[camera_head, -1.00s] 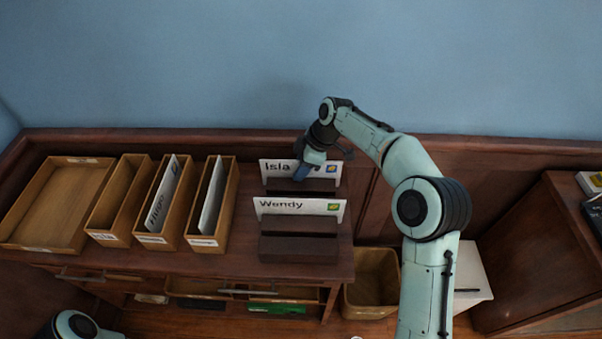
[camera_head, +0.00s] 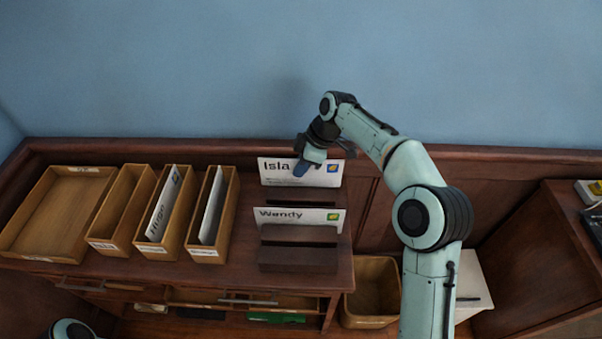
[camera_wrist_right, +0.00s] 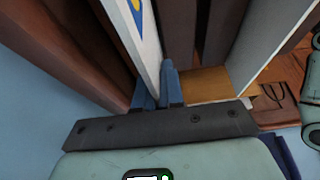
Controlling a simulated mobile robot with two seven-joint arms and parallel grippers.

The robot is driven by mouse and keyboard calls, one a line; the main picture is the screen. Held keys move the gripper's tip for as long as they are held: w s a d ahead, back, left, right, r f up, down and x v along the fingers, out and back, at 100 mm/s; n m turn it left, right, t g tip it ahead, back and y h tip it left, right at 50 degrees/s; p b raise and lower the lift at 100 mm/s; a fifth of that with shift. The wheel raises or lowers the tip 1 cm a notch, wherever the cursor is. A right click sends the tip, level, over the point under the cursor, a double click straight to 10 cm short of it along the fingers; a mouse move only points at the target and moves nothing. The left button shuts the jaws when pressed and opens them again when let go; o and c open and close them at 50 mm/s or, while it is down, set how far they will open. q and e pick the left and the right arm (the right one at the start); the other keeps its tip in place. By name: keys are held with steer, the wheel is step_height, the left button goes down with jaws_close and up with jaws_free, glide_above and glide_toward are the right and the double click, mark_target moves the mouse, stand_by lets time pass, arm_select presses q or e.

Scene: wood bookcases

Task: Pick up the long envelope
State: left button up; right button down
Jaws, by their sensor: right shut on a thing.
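A long white envelope marked "Isla" (camera_head: 322,174), with a blue and yellow stamp, stands upright above the back of the dark slotted holder (camera_head: 298,260). In the right wrist view the blue fingers (camera_wrist_right: 158,90) pinch the envelope (camera_wrist_right: 146,45). Dark holder shows below the envelope's lower edge in the head view. A similar envelope marked "Wendy" (camera_head: 290,214), with a green stamp, stands in the holder in front of it. My left gripper is out of view.
Left of the holder stand narrow wooden boxes, one labelled "Isla" (camera_head: 122,205), one with a "Hugo" envelope (camera_head: 162,205), one with a white envelope (camera_head: 211,205). A wide tray (camera_head: 20,215) is at far left. A bin (camera_head: 368,318) stands right of the desk.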

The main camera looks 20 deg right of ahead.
arm_select(q)
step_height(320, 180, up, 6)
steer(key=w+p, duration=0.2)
steer(key=p, duration=0.2)
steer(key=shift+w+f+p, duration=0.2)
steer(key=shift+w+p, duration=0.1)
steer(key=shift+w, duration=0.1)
arm_select(e)
step_height(320, 180, up, 16)
steer(key=shift+f, duration=0.15)
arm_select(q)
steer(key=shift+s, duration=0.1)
